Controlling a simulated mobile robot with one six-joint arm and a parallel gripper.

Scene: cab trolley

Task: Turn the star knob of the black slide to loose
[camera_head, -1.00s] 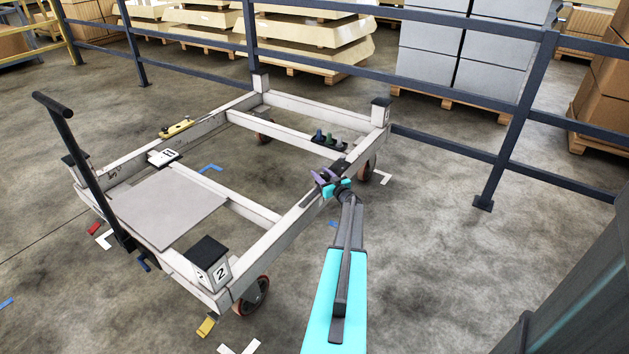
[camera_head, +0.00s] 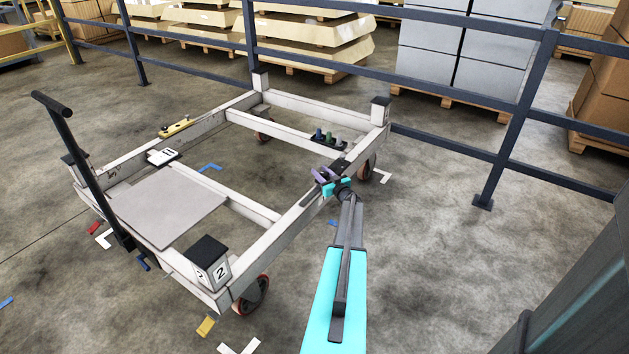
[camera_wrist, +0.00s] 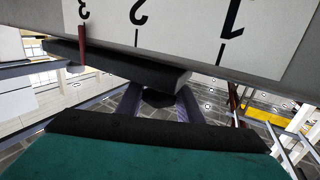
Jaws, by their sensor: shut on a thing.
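The black slide (camera_head: 340,165) sits on the trolley's right-hand side rail, and its dark block (camera_wrist: 115,62) hangs below a white scale plate (camera_wrist: 185,25) in the wrist view. A red pointer (camera_wrist: 82,48) stands near the 3 on the scale, which appears upside down. The dark star knob (camera_wrist: 158,97) shows between the two purple fingers of my gripper (camera_wrist: 160,100). The fingers are shut on the knob. My gripper (camera_head: 325,180) also shows at the rail in the head view, where it hides the knob.
The white trolley frame (camera_head: 270,240) has a black push handle (camera_head: 60,120) at the left and corner posts. A yellow slide (camera_head: 176,128) sits on the opposite rail.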

